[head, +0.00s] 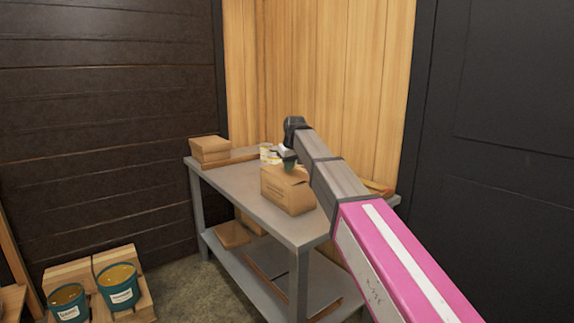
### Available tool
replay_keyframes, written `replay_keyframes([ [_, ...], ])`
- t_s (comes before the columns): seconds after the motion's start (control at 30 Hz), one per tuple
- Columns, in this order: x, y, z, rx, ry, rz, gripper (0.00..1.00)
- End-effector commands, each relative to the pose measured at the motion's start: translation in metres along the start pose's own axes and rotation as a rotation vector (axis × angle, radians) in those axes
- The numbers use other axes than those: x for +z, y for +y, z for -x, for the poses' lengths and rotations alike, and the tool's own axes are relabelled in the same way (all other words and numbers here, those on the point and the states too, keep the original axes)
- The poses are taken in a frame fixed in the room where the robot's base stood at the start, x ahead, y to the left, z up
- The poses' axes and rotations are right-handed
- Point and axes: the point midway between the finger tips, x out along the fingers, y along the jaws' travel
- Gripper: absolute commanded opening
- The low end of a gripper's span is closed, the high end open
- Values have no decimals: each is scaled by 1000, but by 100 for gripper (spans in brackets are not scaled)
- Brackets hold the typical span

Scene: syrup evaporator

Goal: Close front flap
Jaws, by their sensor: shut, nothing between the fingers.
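A brown cardboard box (287,193) stands on the grey metal table (232,189), near the table's front edge. My arm reaches in from the lower right and bends down over the box's back part. My gripper (289,167) points down at the top of the box, at or just above it. Its fingers are small and dark here and look shut, with nothing seen between them. One flap seems to slope at the box's upper right, partly hidden by my arm. I cannot tell clearly which flaps are open.
A pale can (266,152) stands behind the box. Teal buckets (118,287) sit on wooden blocks at lower left. A wooden wall is behind the table.

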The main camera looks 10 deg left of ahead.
Motion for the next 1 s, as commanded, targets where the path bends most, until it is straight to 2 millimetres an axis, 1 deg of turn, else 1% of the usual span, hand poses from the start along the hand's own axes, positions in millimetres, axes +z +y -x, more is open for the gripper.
replay_keyframes([
  [0.3, -1, 0, 2, 1, 1, 0, 0],
  [0.8, -6, 1, 17, 1, 0, 0, 0],
  [0.87, -8, 1, 20, 1, 0, -1, 0],
  [0.97, -13, 3, 30, 2, 1, -2, 0],
  [1.0, -17, 4, 36, 2, 2, -2, 0],
])
